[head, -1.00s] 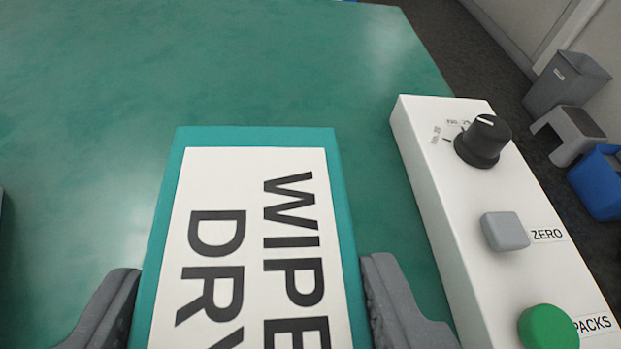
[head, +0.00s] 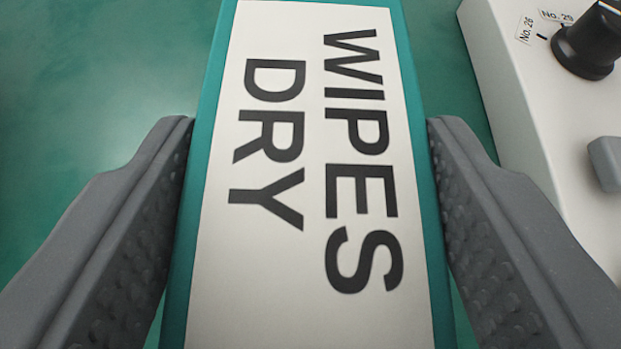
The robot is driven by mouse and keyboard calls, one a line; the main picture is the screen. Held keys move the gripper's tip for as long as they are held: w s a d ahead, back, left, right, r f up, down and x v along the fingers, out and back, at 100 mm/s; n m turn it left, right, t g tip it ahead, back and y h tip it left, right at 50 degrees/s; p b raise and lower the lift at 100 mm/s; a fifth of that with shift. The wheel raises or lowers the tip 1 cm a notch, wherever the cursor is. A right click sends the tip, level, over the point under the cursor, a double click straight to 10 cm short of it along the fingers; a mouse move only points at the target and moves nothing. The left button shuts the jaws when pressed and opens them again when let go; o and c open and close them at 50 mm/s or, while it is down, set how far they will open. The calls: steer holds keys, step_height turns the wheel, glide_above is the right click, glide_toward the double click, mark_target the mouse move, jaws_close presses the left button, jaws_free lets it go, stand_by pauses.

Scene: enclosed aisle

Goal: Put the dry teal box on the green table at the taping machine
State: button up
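The teal box (head: 208,110) is in the middle of the head view, on the green table (head: 110,80). Its white top label reads "WIPES DRY", with the lettering turned sideways. The box's far end is cut off by the top of the picture and its near end by the bottom. My gripper (head: 309,124) is open, with one grey finger on each side of the box. The ribbed inner pads face the box's long sides. Narrow gaps show low down beside the box; whether the fingertips touch it I cannot tell.
A white control panel (head: 510,90) with a black knob (head: 588,42) and a grey button (head: 606,162) stands close on the right, just beyond my right finger. The table to the left of the box is clear.

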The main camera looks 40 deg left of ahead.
steer(key=o, duration=1.7)
steer(key=v, duration=1.2)
steer(key=w+d+r+m+t+h, duration=0.2)
steer(key=w+d+r, duration=0.1)
steer(key=d+r, duration=0.6)
steer(key=w+d+r+m+t+h, duration=0.2)
steer(key=d+r+m, duration=0.1)
steer(key=d+r, duration=0.5)
steer(key=s+d+r+m+t+h, duration=0.1)
steer(key=s+d+r, duration=0.2)
steer(key=r, duration=0.4)
steer(key=s+d+r+m+t+h, duration=0.1)
steer(key=s+d+r, duration=0.3)
steer(key=r, duration=0.4)
steer(key=s+d+r+m+t+h, duration=0.1)
steer(key=s+d+r+m+h, duration=0.2)
steer(key=r, duration=0.5)
steer(key=shift+s+d, duration=0.4)
steer(key=shift+s, duration=0.05)
